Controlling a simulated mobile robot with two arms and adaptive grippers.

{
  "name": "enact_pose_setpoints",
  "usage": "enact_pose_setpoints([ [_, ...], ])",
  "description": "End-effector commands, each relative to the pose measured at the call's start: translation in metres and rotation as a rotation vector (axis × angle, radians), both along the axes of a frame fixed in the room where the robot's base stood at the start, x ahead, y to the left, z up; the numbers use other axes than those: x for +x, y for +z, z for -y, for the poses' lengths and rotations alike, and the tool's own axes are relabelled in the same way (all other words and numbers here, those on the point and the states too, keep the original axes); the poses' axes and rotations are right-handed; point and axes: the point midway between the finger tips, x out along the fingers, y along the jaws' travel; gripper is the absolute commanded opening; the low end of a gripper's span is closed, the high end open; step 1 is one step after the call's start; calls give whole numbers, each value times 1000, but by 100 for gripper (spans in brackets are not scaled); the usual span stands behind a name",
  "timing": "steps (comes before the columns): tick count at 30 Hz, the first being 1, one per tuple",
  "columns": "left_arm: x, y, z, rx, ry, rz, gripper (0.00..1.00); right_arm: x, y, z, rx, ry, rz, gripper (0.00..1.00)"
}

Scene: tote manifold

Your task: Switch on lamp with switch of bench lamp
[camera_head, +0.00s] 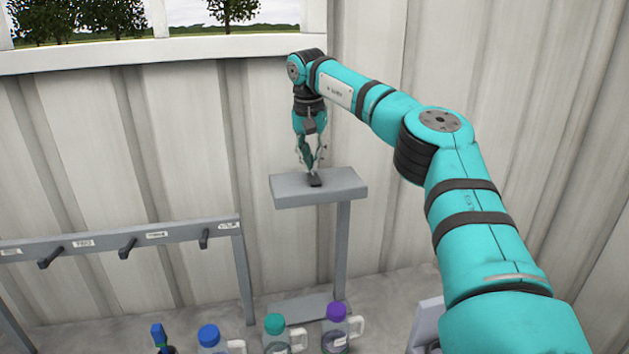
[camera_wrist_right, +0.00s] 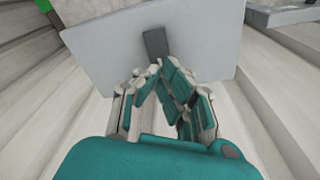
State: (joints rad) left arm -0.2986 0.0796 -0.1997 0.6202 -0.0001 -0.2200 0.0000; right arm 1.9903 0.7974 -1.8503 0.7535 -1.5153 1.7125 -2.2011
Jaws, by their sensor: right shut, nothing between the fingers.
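A small dark switch block (camera_head: 315,181) sits on top of a grey stand (camera_head: 345,186) against the wall. In the right wrist view the dark block (camera_wrist_right: 155,42) lies on the pale plate (camera_wrist_right: 105,50), just past the fingertips. My right gripper (camera_head: 314,171) points down at the block, shut and empty, with its fingertips at or just above it; I cannot tell whether they touch. In the wrist view its teal fingers (camera_wrist_right: 162,68) meet in a point. No lamp can be made out clearly. My left gripper is not in view.
A grey rail (camera_head: 185,229) with several dark pegs and labels stands at the left. Several bottles with coloured caps, one purple (camera_head: 336,312), stand below the stand. A ribbed wall (camera_head: 160,140) and a window ledge (camera_head: 190,48) are close behind.

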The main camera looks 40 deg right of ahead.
Motion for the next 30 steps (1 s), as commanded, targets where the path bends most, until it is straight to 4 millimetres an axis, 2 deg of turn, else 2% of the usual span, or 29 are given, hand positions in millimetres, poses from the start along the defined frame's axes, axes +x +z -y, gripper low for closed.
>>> enact_pose_setpoints([
  [30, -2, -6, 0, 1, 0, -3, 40, 0, -16, 0, 0, 0, 0, 0],
])
